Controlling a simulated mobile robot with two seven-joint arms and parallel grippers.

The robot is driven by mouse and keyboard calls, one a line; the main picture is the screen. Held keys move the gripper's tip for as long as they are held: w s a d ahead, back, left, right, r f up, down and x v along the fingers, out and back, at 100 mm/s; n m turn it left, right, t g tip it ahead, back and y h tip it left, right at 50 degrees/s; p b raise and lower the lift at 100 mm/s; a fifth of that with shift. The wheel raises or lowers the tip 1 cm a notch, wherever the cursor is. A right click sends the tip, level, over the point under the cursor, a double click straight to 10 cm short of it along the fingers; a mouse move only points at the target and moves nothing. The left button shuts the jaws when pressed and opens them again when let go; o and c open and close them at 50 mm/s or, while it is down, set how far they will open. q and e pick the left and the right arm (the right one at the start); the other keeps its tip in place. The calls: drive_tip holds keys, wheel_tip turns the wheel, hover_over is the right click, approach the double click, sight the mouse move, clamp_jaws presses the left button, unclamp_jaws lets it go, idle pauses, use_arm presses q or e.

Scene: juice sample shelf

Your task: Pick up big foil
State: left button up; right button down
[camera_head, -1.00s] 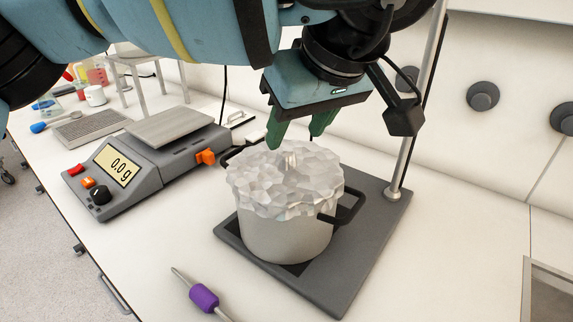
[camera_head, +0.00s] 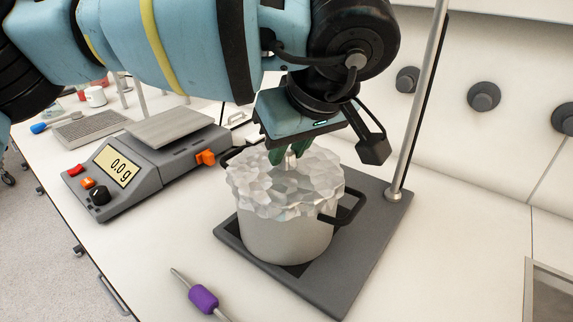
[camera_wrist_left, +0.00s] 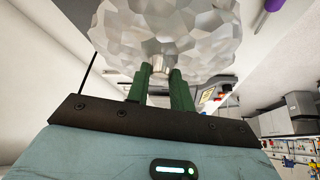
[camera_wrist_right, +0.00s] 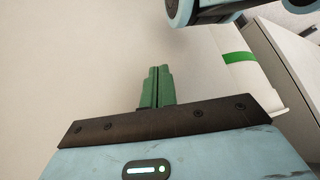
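The big foil (camera_head: 270,188) is a crumpled, faceted silver cover over the top of a pale pot (camera_head: 285,240). A small knob (camera_head: 291,163) stands up at its middle. My left gripper (camera_head: 290,157) points down from above, its green fingers shut on the knob, one on each side. The left wrist view shows the foil (camera_wrist_left: 165,25) and the knob (camera_wrist_left: 159,66) between the fingertips. The foil still rests on the pot. My right gripper (camera_wrist_right: 160,72) shows only in its wrist view, with its fingers together and empty.
The pot, with black handles (camera_head: 348,210), stands on a dark stand base (camera_head: 345,275) with an upright metal rod (camera_head: 420,110) behind. A scale (camera_head: 150,165) reading 0.0 g is at left. A purple-handled tool (camera_head: 203,298) lies in front.

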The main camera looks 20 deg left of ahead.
sight(290, 155)
use_arm(q)
clamp_jaws()
drive_tip(key=shift+r, duration=0.1)
drive_tip(key=shift+r, duration=1.6)
drive_tip(key=shift+s+a+r, duration=0.15)
drive_tip(key=shift+s+a, duration=0.05)
drive_tip(key=shift+s, duration=0.05)
drive_tip(key=s+a+r, duration=0.1)
drive_tip(key=s+a, duration=0.8)
drive_tip(key=s, duration=0.3)
drive_tip(key=shift+s+r, duration=0.2)
drive_tip(key=shift+s, duration=0.1)
